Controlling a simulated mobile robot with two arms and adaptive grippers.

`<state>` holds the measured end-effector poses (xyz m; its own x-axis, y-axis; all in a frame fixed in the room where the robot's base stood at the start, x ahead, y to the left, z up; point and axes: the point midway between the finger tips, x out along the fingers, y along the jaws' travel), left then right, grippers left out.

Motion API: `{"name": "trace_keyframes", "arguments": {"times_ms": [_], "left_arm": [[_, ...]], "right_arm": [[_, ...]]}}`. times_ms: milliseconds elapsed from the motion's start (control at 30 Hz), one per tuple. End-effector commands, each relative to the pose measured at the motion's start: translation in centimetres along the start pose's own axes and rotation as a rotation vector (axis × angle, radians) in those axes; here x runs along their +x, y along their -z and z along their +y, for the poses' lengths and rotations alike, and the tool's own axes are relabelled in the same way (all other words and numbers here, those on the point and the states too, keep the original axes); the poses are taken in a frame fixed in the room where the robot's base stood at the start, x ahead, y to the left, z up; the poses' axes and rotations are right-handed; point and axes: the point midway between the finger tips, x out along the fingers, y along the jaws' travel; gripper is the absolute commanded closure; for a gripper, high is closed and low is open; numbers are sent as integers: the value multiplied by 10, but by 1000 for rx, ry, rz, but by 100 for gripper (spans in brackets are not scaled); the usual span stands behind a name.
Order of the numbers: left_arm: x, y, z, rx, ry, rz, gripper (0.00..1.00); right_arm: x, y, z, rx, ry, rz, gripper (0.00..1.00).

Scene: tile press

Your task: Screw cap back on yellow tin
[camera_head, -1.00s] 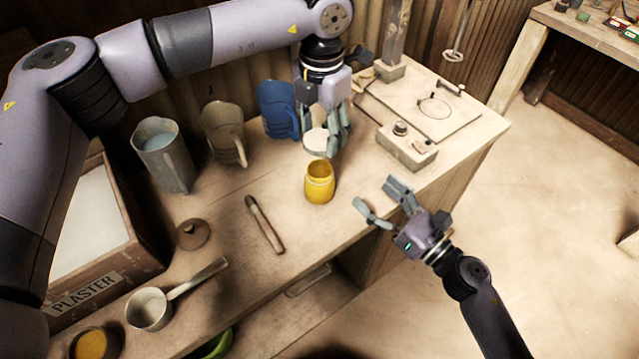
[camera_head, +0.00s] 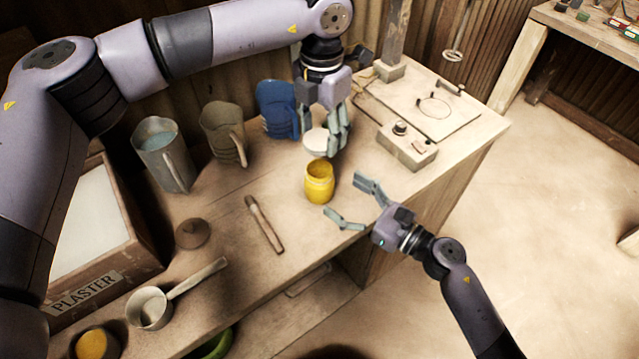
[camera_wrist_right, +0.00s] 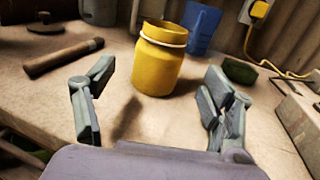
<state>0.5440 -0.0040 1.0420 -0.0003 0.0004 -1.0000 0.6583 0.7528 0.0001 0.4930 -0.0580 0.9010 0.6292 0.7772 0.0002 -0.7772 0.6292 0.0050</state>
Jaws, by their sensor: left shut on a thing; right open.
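The yellow tin (camera_head: 319,183) stands upright and open-topped on the bench near its front edge. It also shows in the right wrist view (camera_wrist_right: 158,62), beyond and between the fingertips. A white round cap (camera_head: 316,141) is held by my left gripper (camera_head: 336,132), just above and behind the tin in the head view, apart from it. My left gripper is shut on the cap. My right gripper (camera_head: 352,204) is open and empty, in front of the tin on its lower right side, with its fingers spread toward it. It also shows in the right wrist view (camera_wrist_right: 157,108).
A wooden-handled tool (camera_head: 265,225) lies left of the tin. Blue (camera_head: 278,110), brown (camera_head: 223,133) and grey (camera_head: 162,160) jugs stand behind. A control box (camera_head: 407,148) stands to the right. A ladle (camera_head: 150,307) and a plaster crate (camera_head: 85,293) are at the left.

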Motion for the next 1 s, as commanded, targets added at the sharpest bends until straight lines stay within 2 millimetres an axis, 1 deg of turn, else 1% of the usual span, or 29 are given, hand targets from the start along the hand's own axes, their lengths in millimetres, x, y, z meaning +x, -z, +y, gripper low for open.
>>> {"name": "trace_keyframes", "arguments": {"times_ms": [33,200,300,400,533,800,833,1000], "left_arm": [[0,0,0,0,0,0,59],[0,0,0,0,0,0,59],[0,0,0,0,0,0,59],[0,0,0,0,0,0,59],[0,0,0,0,0,0,59],[0,0,0,0,0,0,59],[0,0,0,0,0,0,59],[0,0,0,0,0,0,59]], "right_arm": [[12,-2,0,-3,0,-4,24],[42,-1,0,-1,-1,-2,24],[55,-1,0,1,2,-2,24],[64,0,-1,0,1,-1,24],[70,0,0,0,0,0,24],[70,0,0,0,0,0,24],[70,0,0,0,0,0,24],[70,0,0,0,1,0,36]]}}
